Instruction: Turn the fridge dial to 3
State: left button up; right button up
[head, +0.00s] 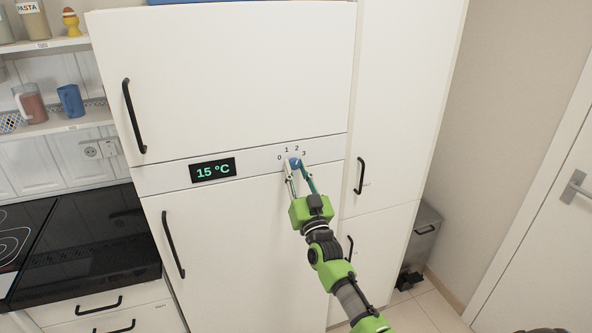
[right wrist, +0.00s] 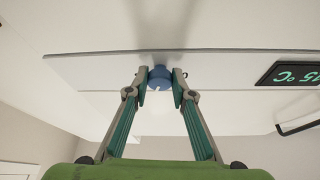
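The fridge dial (head: 295,163) is a small blue knob on the white strip between the fridge's upper and lower doors. The numbers 0, 1, 2 and 3 are printed in an arc above it. I cannot tell which number it points to. The display (head: 213,170) left of it reads 15 °C. My right gripper (head: 297,168) is at the knob. In the right wrist view, its fingertips (right wrist: 160,80) press close on both sides of the blue dial (right wrist: 160,72), which shows upside down with a small pale mark. My left gripper is in neither view.
Black handles stand out on the upper fridge door (head: 134,115), lower fridge door (head: 173,244) and tall cupboard (head: 360,175). A black hob and counter (head: 85,245) are at left, below shelves with jugs. A grey bin (head: 424,232) stands at right.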

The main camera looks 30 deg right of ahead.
jog(key=shift+m, duration=0.3)
jog(key=m+h, duration=0.1)
jog(key=m, duration=0.1)
jog(key=m+g+h+p, duration=0.1)
jog(key=m, duration=0.1)
jog(key=m+h+p, duration=0.1)
jog(key=m, duration=0.1)
jog(key=shift+a+r+g, duration=0.15)
jog(key=shift+a+g, duration=0.1)
jog(key=shift+g, duration=0.15)
jog(key=shift+m+g+h+p, duration=0.45)
jog(key=shift+m+p, duration=0.2)
jog(key=shift+m, duration=0.7)
jog(key=shift+m+g+h+p, duration=0.35)
jog(key=shift+m+g+p, duration=0.25)
jog(key=shift+m, duration=0.75)
jog(key=o, duration=1.1)
